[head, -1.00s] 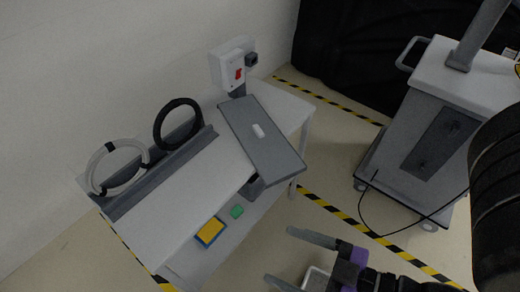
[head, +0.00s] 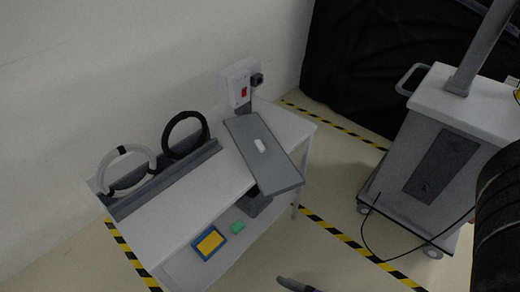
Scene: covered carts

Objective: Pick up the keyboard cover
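The keyboard cover looks to be the flat dark grey panel (head: 266,168) with a small white grip (head: 260,146) on its top. It lies at the right end of the white cart (head: 170,213), its near corner jutting past the cart's front edge. What lies under it is hidden, apart from a dark part (head: 258,203) below its near edge. Only a dark finger tip of my gripper (head: 296,286) shows at the bottom edge, in front of the cart and well apart from the cover. The rest of it is out of frame.
A white box with a red switch (head: 240,88) stands behind the cover. Two cable rings (head: 127,171) stand in a grey rack. A yellow-blue block (head: 209,243) and green block (head: 238,227) lie lower down. A wheeled cart (head: 425,150) with a trailing cable stands right.

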